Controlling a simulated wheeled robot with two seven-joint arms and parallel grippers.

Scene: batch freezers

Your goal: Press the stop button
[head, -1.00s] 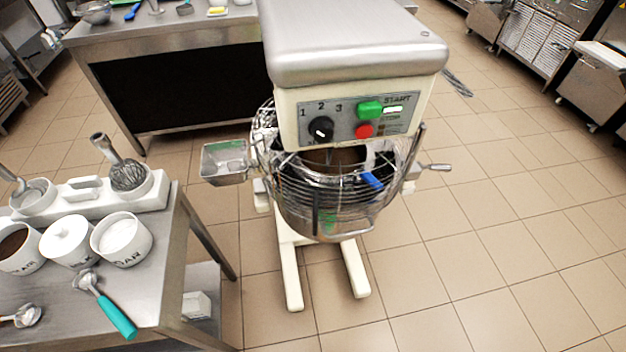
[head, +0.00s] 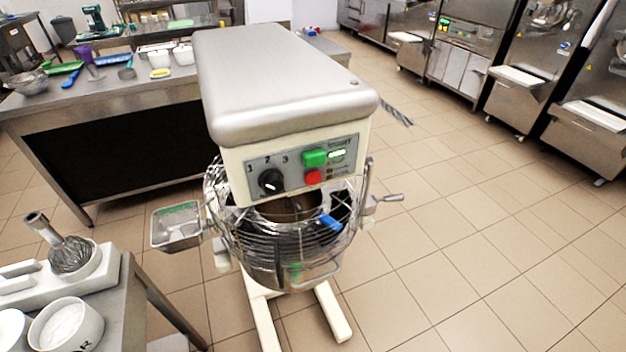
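The red stop button (head: 314,177) is on the front panel (head: 290,172) of a large floor mixer (head: 285,85), in the head view. The green start button (head: 314,158) sits just above it, with a lit white-green indicator (head: 337,156) beside it. A black speed knob (head: 270,181) marked 1, 2, 3 is at the panel's left. The wire-guarded bowl (head: 285,240) is below the panel. Neither of my grippers shows in the view.
A steel table with white containers and a whisk (head: 72,255) stands at the lower left. A steel chute (head: 177,226) sticks out left of the bowl. A long counter (head: 110,95) is behind. Freezers (head: 590,110) line the right back. Tiled floor (head: 480,250) is open at right.

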